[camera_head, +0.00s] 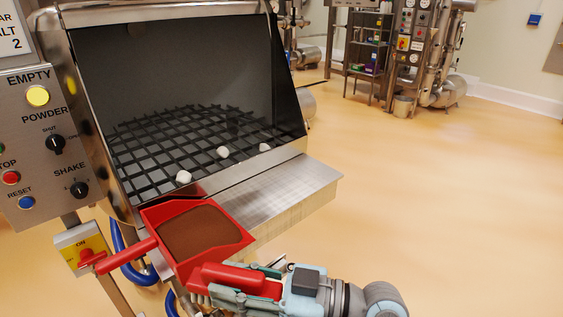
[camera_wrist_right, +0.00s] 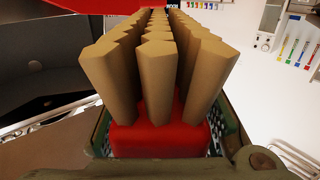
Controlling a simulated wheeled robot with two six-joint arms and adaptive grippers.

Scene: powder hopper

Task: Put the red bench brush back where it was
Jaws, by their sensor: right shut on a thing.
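The red bench brush (camera_head: 238,277) is in the lower middle of the head view. In the right wrist view its red block (camera_wrist_right: 160,138) carries rows of tan bristle tufts (camera_wrist_right: 157,75) that point away from the block. My right gripper (camera_head: 226,292) is shut on the brush, with grey-green fingers on either side of the red block. The brush is just in front of a red scoop-like pan (camera_head: 242,240) with brown material inside; whether they touch I cannot tell. The brush's former place cannot be made out. My left gripper is not in view.
A steel hopper (camera_head: 75,120) with a dark grid (camera_head: 170,150) and several pale lumps stands behind the pan. Its steel ledge (camera_head: 290,200) extends right. A button panel (camera_head: 40,140) and a red switch (camera_head: 85,258) are at left. Open floor (camera_head: 450,200) lies right.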

